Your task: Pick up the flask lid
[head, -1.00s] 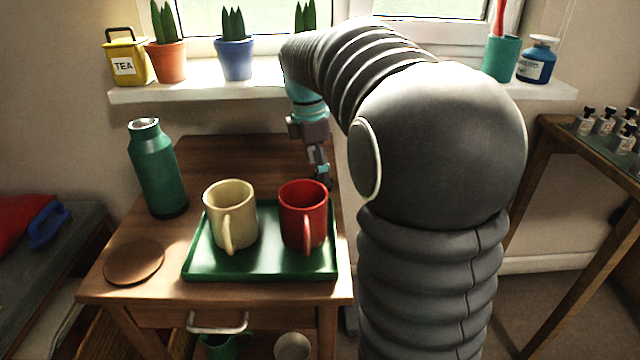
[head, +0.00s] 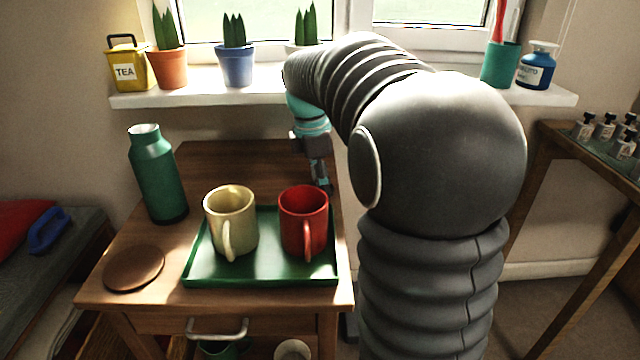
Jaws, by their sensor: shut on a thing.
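The green flask (head: 157,174) stands upright at the left of the wooden table, its top uncovered. My gripper (head: 321,180) is at the table's back right, just behind the red mug (head: 303,222). It points down and is shut on a small dark thing, apparently the flask lid. The thing is largely hidden by the fingers and too small to make out clearly. No lid shows elsewhere on the table.
A green tray (head: 262,275) holds the red mug and a cream mug (head: 230,220). A round brown coaster (head: 134,268) lies front left. Potted plants line the windowsill (head: 200,97) behind. The table's back middle is clear.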

